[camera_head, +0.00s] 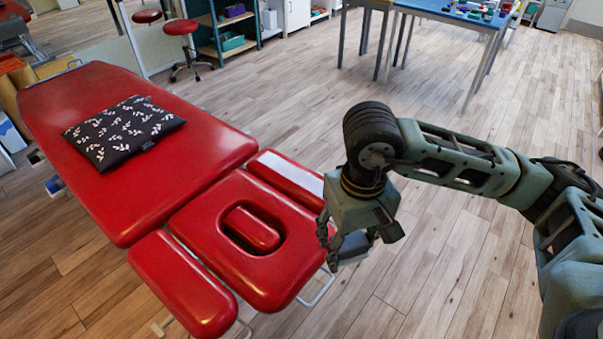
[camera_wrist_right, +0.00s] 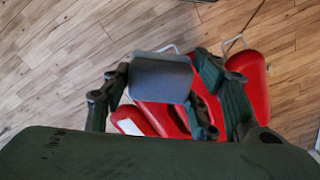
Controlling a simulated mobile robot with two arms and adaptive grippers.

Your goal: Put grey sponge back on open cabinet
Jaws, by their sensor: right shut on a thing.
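The grey sponge (camera_wrist_right: 161,78) shows in the right wrist view as a flat grey block between the fingers. My right gripper (camera_head: 346,250) is shut on it, held in the air beside the right edge of the red treatment table; in the head view the sponge is mostly hidden by the fingers. An open cabinet (camera_head: 209,20) with teal sides and open shelves stands at the back left, far from the gripper. It holds a purple box (camera_head: 234,10) and a green bin (camera_head: 233,43). My left gripper is not in view.
The red treatment table (camera_head: 185,180) fills the left, with a dark leaf-patterned cushion (camera_head: 124,131) on it. A red stool (camera_head: 182,28) stands near the cabinet. A blue table (camera_head: 440,10) with small coloured items is at the back right. The wooden floor between is clear.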

